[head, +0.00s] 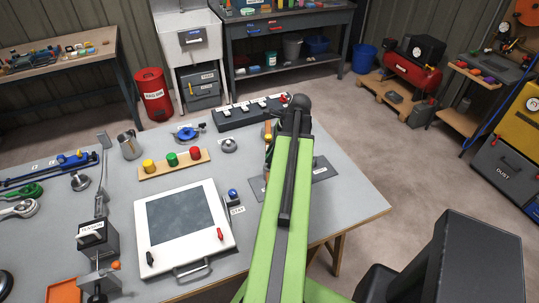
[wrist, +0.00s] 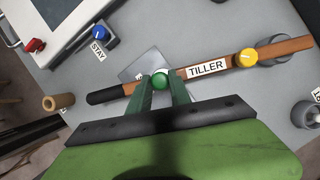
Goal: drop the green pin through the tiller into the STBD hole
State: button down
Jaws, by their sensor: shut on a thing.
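In the wrist view my gripper (wrist: 161,84) is shut on the green pin (wrist: 160,80), whose round green head shows between the fingertips. The tiller (wrist: 275,50) is a wooden bar with a black grip, a white TILLER label and a yellow knob (wrist: 246,57). The green head appears over the bar, between the grip and the label. I cannot tell how far the pin's shank is in any hole. A grey plate (wrist: 140,66) lies below, with a small label partly hidden. The STBD hole is not visible. In the head view my arm covers most of the tiller (head: 268,131).
A white-framed panel (head: 226,220) and a blue STAY knob (head: 233,194) lie left of my arm. A wooden rack (head: 150,172) holds yellow, green and red knobs. A black block (head: 232,119) stands behind. The bench's right edge is close to the plate.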

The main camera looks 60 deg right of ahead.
jog(key=shift+f+b, duration=1.55)
dwell(0.4)
jog(key=c, duration=1.1)
grip_release()
jog(key=o, duration=0.4)
jog(key=shift+s+r, duration=0.1)
notch_tip(320, 180, up, 8)
jog(key=p, duration=0.8)
